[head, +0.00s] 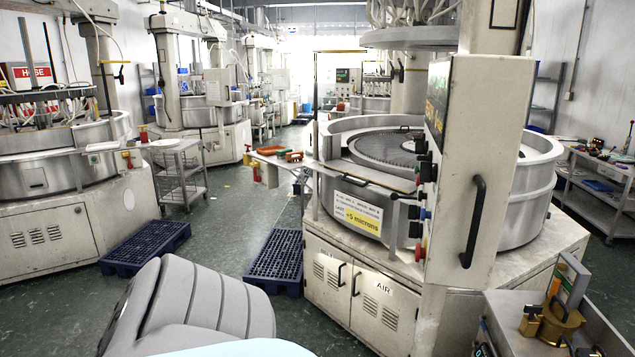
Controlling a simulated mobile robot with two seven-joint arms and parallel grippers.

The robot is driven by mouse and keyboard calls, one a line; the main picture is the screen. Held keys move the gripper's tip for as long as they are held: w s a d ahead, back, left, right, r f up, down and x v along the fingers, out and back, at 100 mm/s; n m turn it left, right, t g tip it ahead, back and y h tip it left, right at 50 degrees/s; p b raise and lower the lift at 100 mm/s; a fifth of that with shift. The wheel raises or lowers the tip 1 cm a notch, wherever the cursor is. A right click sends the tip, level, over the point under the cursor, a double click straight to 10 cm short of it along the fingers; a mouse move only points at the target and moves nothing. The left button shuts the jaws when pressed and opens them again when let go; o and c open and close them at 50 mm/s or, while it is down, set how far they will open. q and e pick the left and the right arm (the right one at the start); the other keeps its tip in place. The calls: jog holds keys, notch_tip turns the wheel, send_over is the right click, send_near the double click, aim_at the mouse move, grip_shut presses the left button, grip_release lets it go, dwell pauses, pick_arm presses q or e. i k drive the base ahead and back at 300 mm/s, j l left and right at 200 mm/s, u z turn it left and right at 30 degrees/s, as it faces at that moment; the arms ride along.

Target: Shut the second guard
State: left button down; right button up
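A large lapping machine (345,255) stands right of centre. A round metal guard wall (515,205) curves around its dark perforated plate (395,150). The front panel of the wall carries a white and yellow "+5 microns" sign (362,217). A second lapping machine (75,215) stands at the left, with a curved metal guard wall (40,175). A third one (195,110) is farther back. I cannot tell which guard is the second, or whether it is open or shut. Neither of my grippers is in view.
Blue pallets lie on the floor, one at the left (145,247) and one by the right machine (278,255). A wire cart (180,175) stands beyond. A metal bench (510,315) with brass parts is at the lower right. The green aisle floor (215,235) between the pallets is clear.

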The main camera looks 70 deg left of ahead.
aim_at(403, 185)
jog(key=u, duration=2.1)
jog(key=i+j+z, duration=0.2)
jog(key=i+j, duration=0.15)
jog(key=i, duration=0.4)
jog(key=i+j+z, duration=0.25)
jog(key=i+j, duration=0.15)
jog(key=i, duration=0.3)
jog(key=i+j+z, duration=0.2)
jog(key=i+j, duration=0.4)
jog(key=i, duration=0.1)
